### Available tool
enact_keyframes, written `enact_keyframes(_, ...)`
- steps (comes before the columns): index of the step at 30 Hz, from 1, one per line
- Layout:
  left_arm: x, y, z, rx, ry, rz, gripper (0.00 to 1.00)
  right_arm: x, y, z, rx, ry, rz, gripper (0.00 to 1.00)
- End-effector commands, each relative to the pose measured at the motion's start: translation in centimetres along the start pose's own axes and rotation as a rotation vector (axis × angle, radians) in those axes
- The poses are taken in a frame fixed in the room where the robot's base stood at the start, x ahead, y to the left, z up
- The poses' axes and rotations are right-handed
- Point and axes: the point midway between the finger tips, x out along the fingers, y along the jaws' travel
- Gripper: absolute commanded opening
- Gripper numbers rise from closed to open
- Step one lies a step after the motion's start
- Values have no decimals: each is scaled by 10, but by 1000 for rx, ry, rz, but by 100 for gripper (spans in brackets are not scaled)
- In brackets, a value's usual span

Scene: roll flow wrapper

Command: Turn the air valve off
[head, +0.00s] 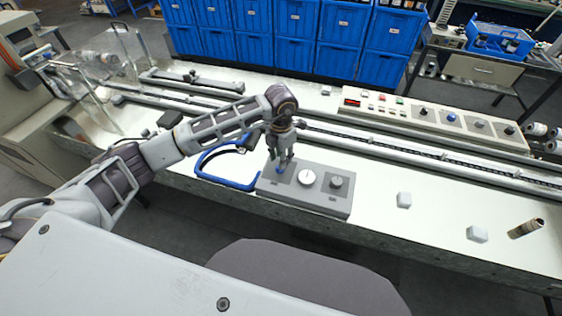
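A grey box (325,205) lies on the white bench top, in the middle of the head view. On its top are a small blue part (281,170), which looks like the air valve's handle, a white round dial (307,177) and a grey knob (337,182). My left gripper (281,164) points down at the left end of the box, with its fingertips at the blue part. The fingers hide much of the blue part, and I cannot tell whether they grip it. My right gripper is not in view.
Behind run a conveyor rail (400,152) and a control panel (430,113). The bench right of the box is mostly free.

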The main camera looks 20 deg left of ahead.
Motion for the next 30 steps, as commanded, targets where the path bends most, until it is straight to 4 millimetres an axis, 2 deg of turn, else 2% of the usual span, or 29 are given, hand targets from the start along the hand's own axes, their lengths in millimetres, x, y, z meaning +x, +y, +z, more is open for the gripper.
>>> enact_keyframes(3,14,-1,0,0,2,-2,33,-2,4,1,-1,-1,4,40)
enact_keyframes(9,28,-1,0,1,1,-1,33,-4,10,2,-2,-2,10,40)
enact_keyframes(20,32,-1,0,1,0,-1,33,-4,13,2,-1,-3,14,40)
enact_keyframes(23,32,0,0,1,0,-1,24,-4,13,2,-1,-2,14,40)
enact_keyframes(28,32,0,0,1,0,0,2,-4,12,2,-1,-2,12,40)
enact_keyframes(30,32,0,0,1,0,0,0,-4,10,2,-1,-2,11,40)
